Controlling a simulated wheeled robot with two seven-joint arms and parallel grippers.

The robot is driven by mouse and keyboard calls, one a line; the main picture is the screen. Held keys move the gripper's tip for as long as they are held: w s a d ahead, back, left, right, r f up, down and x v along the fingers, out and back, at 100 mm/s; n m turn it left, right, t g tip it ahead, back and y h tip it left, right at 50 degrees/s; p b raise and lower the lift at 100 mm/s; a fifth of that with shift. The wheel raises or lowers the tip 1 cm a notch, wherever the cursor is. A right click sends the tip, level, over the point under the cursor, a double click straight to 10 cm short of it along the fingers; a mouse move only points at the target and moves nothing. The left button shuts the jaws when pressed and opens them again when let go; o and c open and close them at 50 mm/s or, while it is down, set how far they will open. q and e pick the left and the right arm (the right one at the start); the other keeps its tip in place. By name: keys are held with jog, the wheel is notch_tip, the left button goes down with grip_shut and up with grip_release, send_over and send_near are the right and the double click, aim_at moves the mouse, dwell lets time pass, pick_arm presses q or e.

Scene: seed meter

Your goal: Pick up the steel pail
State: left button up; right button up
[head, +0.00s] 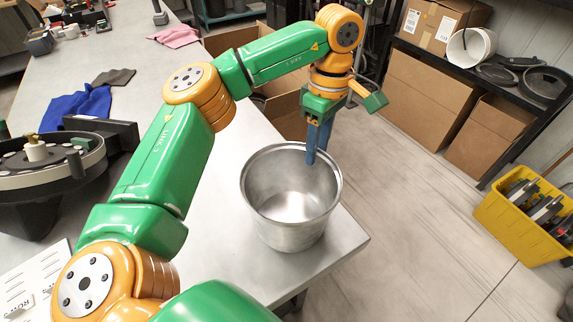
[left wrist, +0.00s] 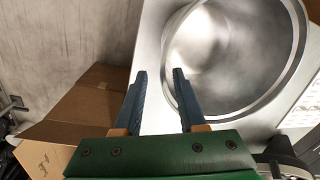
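The steel pail (head: 285,236) stands upright and open-topped near the table's corner in the head view. It looks empty. My left gripper (head: 319,145) points down at the pail's far right rim, its blue fingers overlapping that rim in the picture. In the left wrist view the pail (left wrist: 235,45) fills the upper right. There my left gripper (left wrist: 160,74) is open with a clear gap between its fingers. One finger shows outside the pail and the other overlaps its rim, with the rim's near side between them. I cannot tell whether they touch it. My right gripper is not in view.
The grey table (head: 225,245) ends just right of the pail. A round seed meter (head: 40,175) and a blue cloth (head: 78,108) lie left. Cardboard boxes (head: 415,100), a shelf and a yellow crate (head: 500,219) stand right, beyond open floor.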

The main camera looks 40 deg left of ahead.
aim_at(314, 178)
pick_arm(q)
jog(key=f, duration=0.1)
jog(key=f+p, duration=0.1)
jog(key=f, duration=0.1)
jog(key=s+d+f, duration=0.1)
jog(key=shift+s+f, duration=0.1)
jog(key=shift+f, duration=0.1)
jog(key=shift+a+f, duration=0.15)
jog(key=shift+f, duration=0.35)
grip_shut()
dwell(0.7)
